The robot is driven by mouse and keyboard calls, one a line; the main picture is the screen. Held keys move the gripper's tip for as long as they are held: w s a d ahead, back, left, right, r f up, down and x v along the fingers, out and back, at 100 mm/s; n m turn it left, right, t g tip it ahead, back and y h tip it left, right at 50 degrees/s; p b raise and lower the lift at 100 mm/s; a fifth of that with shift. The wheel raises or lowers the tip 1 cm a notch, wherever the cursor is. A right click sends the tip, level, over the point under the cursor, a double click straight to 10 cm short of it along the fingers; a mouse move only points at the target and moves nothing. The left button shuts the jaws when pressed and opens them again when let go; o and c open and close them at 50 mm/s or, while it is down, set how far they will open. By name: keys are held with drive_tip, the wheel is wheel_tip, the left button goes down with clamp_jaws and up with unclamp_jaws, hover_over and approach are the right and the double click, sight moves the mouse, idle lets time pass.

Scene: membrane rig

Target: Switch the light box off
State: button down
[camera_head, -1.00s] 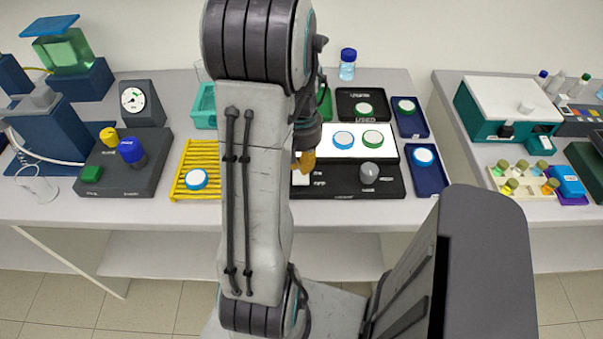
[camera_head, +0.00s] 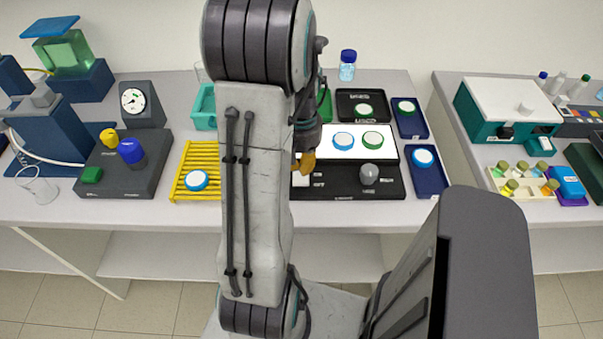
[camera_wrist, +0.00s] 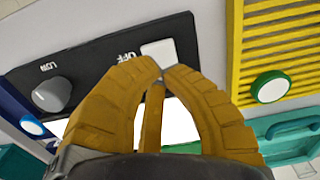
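The light box is a black unit (camera_head: 340,189) with a lit white panel (camera_head: 357,153), a grey knob (camera_head: 369,173) and a white switch (camera_head: 300,181). In the wrist view the switch (camera_wrist: 158,49) is beside the OFF label, and the knob (camera_wrist: 52,94) is at left. My yellow gripper (camera_head: 305,162) hangs over the switch end. In the wrist view my gripper (camera_wrist: 162,70) has its fingertips together, empty, just at the switch's near edge. I cannot tell whether they touch it. The fingers hide part of the panel.
Two capped discs, blue-rimmed (camera_head: 343,140) and green-rimmed (camera_head: 372,139), sit on the panel. A yellow ribbed rack (camera_head: 185,160) stands to the left, and blue trays (camera_head: 430,181) to the right. A dark unit with coloured knobs (camera_head: 130,177) is farther left.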

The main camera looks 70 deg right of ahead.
sight(301, 180)
drive_tip(key=shift+f+b, duration=2.1)
drive_tip(key=shift+f, duration=0.25)
idle(1.6)
drive_tip(key=shift+r, duration=0.15)
drive_tip(key=shift+r+p, duration=2.85)
drive_tip(key=shift+r, duration=0.6)
